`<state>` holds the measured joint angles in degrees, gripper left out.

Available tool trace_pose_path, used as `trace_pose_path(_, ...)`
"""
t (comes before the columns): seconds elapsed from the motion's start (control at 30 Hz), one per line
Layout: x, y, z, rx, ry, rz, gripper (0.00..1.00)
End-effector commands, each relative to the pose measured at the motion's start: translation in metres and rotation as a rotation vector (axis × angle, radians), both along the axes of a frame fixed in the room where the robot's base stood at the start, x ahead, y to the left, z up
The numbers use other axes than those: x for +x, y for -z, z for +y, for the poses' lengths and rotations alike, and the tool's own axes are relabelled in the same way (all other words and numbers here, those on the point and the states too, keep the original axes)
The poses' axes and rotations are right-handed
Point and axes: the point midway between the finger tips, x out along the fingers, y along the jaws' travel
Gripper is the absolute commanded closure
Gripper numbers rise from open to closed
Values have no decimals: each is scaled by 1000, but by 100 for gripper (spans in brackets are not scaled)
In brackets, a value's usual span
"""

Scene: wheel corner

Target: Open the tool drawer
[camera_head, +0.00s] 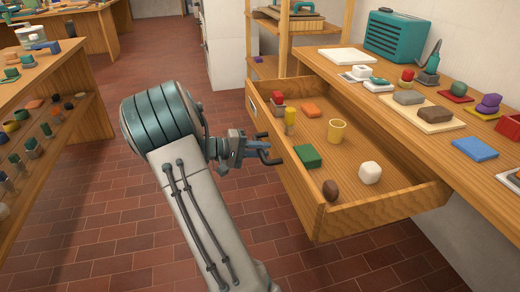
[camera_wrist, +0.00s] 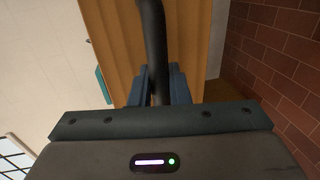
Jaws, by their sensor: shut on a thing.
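The tool drawer (camera_head: 345,222) is a wooden drawer pulled well out from under the workbench at the right. My gripper (camera_head: 266,152) is at the drawer's front panel, shut on the dark bar handle (camera_head: 272,161). In the wrist view the black handle (camera_wrist: 155,50) runs between the fingers, with the wooden drawer front (camera_wrist: 115,45) behind it.
The workbench top (camera_head: 400,125) carries a teal box (camera_head: 394,37), trays and small items above the drawer. A wooden shelf unit (camera_head: 282,45) stands behind the drawer. Another bench (camera_head: 50,75) with items on shelves is at the left.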

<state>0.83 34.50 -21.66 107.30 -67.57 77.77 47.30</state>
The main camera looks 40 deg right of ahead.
Motion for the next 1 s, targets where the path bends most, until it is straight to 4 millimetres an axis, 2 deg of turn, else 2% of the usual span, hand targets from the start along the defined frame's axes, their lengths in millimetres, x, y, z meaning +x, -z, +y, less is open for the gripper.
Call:
trace_pose_path(0.17, 1, 0, 1, 0, -3, -1, 100)
trace_pose_path(0.2, 1, 0, 1, 0, -3, -1, 78)
trace_pose_path(0.27, 1, 0, 1, 0, -3, -1, 64)
trace_pose_path(0.53, 1, 0, 1, 0, -2, 0, 64)
trace_pose_path(0.67, 5, -3, 8, 0, -4, -1, 64)
trace_pose_path(0.77, 13, -8, 22, -1, -7, -1, 64)
trace_pose_path(1.0, 38, -19, 70, 0, -8, -1, 64)
